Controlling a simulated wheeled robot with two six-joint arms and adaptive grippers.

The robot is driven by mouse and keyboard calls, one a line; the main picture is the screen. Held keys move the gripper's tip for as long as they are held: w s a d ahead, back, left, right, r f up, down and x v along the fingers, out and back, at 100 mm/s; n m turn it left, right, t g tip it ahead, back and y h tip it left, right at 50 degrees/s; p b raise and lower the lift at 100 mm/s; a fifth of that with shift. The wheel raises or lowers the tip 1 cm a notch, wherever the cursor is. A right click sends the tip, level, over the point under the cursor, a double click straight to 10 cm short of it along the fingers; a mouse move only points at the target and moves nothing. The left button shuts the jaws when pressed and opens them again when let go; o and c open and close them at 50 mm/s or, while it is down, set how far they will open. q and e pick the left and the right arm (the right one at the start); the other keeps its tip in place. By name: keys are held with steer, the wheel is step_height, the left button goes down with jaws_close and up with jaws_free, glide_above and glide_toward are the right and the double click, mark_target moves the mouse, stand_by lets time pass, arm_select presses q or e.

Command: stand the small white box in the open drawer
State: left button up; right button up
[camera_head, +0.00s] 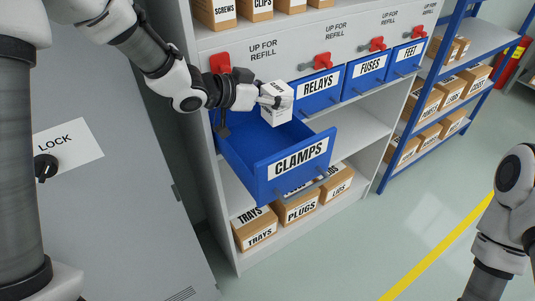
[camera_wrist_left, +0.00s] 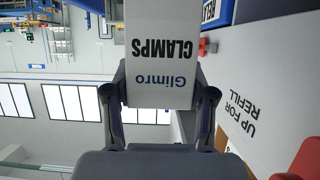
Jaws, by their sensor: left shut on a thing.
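The small white box (camera_head: 279,111) is held over the rear part of the open blue drawer labelled CLAMPS (camera_head: 262,181). My left gripper (camera_head: 270,100) is shut on the box. In the left wrist view, both fingers grip the sides of the box (camera_wrist_left: 160,50), whose face reads CLAMPS and Glimro. The box looks close to upright and seems to be above the drawer floor; its exact height is hard to tell. The drawer is pulled well out, and its visible floor is empty. My right gripper is out of view.
Closed blue drawers RELAYS (camera_head: 320,84), FUSES (camera_head: 368,69) and FEET (camera_head: 408,52) sit to the right. Cardboard boxes (camera_head: 300,207) stand below. A grey LOCK cabinet (camera_head: 110,220) is at left.

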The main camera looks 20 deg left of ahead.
mark_target(267, 120)
arm_select(q)
steer(key=shift+s+a+f+b, duration=0.25)
steer(key=shift+f+b, duration=0.1)
steer(key=shift+f, duration=0.25)
steer(key=shift+s+a+f+b, duration=0.2)
steer(key=shift+f+b, duration=0.1)
steer(key=shift+f, duration=0.3)
steer(key=f, duration=0.3)
steer(key=d+f, duration=0.1)
steer(key=shift+w+f+p, duration=0.35)
steer(key=shift+w+p, duration=0.05)
step_height(267, 120, down, 6)
steer(key=shift+a+r+p, duration=0.15)
steer(key=shift+r+p, duration=0.1)
steer(key=shift+p, duration=0.2)
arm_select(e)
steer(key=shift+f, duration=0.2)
arm_select(q)
steer(key=shift+s+f+b, duration=0.15)
steer(key=shift+f+b, duration=0.2)
steer(key=shift+f, duration=0.25)
steer(key=o, duration=1.3)
steer(key=shift+r, duration=0.1)
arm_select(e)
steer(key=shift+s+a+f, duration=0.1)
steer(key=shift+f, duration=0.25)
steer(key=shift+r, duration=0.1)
